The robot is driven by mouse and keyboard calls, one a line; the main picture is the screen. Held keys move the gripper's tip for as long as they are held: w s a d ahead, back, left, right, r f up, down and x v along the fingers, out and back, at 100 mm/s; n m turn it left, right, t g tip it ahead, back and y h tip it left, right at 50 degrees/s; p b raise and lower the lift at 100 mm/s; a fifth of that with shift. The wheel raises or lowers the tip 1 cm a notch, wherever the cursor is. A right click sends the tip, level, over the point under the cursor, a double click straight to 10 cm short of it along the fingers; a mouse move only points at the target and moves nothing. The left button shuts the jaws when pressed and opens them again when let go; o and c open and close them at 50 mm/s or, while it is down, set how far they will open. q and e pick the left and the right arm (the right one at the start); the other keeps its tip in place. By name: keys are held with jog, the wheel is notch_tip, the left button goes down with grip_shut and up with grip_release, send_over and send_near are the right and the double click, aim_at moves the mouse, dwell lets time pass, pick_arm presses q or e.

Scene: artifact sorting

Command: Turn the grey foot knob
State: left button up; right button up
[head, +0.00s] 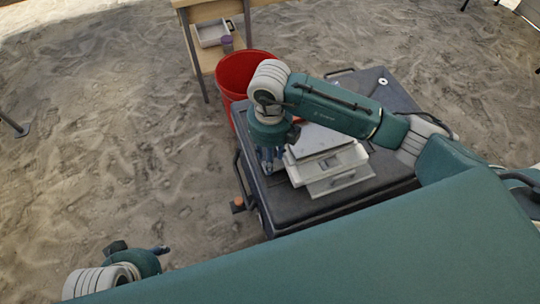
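A white boxy device (342,180) with a pale grey top panel sits on a dark case (302,211). I cannot make out the grey foot knob; it is too small or hidden by the device and my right gripper. My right gripper (271,160) points down close beside the device's left side, above or at the case top. Its fingers are small and partly hidden, so I cannot tell if they are open or touching anything. My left gripper (145,250) is low at the bottom left over the sand, away from the device. Its finger opening is unclear.
A red bucket (232,75) stands just behind the case, close to my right wrist. A wooden table (202,12) with a white tray (210,33) on its lower shelf is at the back. The case has side handles. Open sand (90,140) lies to the left.

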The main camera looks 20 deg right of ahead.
notch_tip(320, 180, up, 12)
dwell(0.4)
jog(key=shift+f, duration=0.15)
